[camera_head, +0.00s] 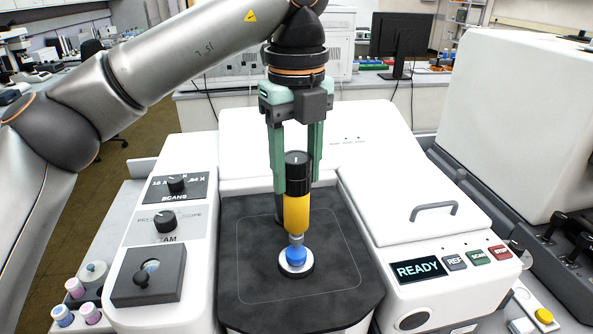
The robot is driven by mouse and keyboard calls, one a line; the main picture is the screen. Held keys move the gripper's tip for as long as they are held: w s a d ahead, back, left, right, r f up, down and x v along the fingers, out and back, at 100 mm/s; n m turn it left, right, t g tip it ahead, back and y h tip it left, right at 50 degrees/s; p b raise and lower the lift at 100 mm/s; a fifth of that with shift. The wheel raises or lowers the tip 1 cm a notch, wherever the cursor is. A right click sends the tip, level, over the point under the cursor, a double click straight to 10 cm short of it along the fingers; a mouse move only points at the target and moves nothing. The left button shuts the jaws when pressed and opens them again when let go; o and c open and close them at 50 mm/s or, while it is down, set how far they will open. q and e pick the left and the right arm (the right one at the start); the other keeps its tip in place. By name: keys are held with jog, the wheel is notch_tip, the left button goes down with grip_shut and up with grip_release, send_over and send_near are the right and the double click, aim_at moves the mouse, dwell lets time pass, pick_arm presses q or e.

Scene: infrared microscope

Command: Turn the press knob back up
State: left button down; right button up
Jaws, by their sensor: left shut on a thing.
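The press knob (297,161) is a black ribbed cylinder with a pale mark on its top. It sits above the yellow press body (296,213), which stands upright over the dark sample stage. Below the body, a blue tip (296,255) is over a round white disc (296,268) with a dark rim; I cannot tell whether they touch. My left gripper (296,178) points straight down from above, with one green finger on each side of the knob. It is shut on the knob. My right gripper is not in view.
The white microscope housing surrounds the dark stage (260,285). A lid with a grey handle (433,211) is at right, above a screen reading READY (418,269). Dial knobs (165,221) are on the left panel. Small capped vials (75,288) stand at lower left.

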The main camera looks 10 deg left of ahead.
aim_at(296, 157)
pick_arm(q)
jog(key=shift+n, duration=1.1)
jog(key=shift+r, duration=0.1)
jog(key=shift+c, duration=1.4)
grip_release()
notch_tip(296, 157, up, 12)
jog(key=p, duration=0.3)
jog(key=shift+r+p, duration=0.2)
jog(key=shift+p, duration=0.15)
jog(key=shift+s, duration=0.1)
